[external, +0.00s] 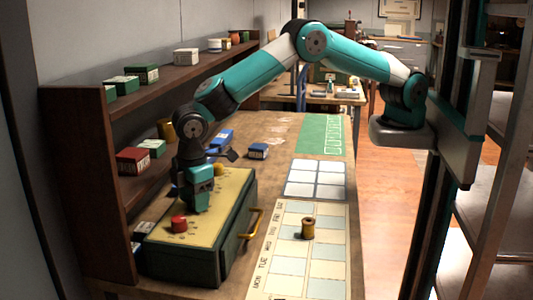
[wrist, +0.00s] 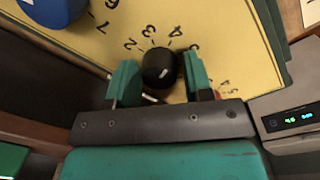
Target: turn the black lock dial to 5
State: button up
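The black lock dial (wrist: 158,66) stands on a yellow panel (wrist: 225,40) with printed numbers around it; 2, 3 and 4 read clearly on its upper side. A pale mark shows on the dial, but I cannot tell which number it points to. My gripper (wrist: 160,78) has one green finger on each side of the dial, very close to it. I cannot tell whether both fingers touch it. In the external view my gripper (external: 199,205) points down over the yellow top of a green box (external: 190,258) and hides the dial.
A red knob (external: 179,224) and a yellow knob (external: 218,169) stand on the same panel. A blue knob (wrist: 54,10) shows in the wrist view. A wooden shelf (external: 75,165) rises close on the left. A thread spool (external: 308,228) stands on a calendar sheet at right.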

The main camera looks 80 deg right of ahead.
jog(key=c, duration=0.6)
jog(key=shift+m, duration=0.3)
jog(key=m+b, duration=0.1)
jog(key=m, duration=0.2)
jog(key=shift+b, duration=0.35)
jog(key=shift+m+b, duration=0.45)
jog(key=shift+m, duration=1.65)
jog(key=shift+r, duration=0.1)
jog(key=o, duration=0.9)
jog(key=shift+o, duration=0.2)
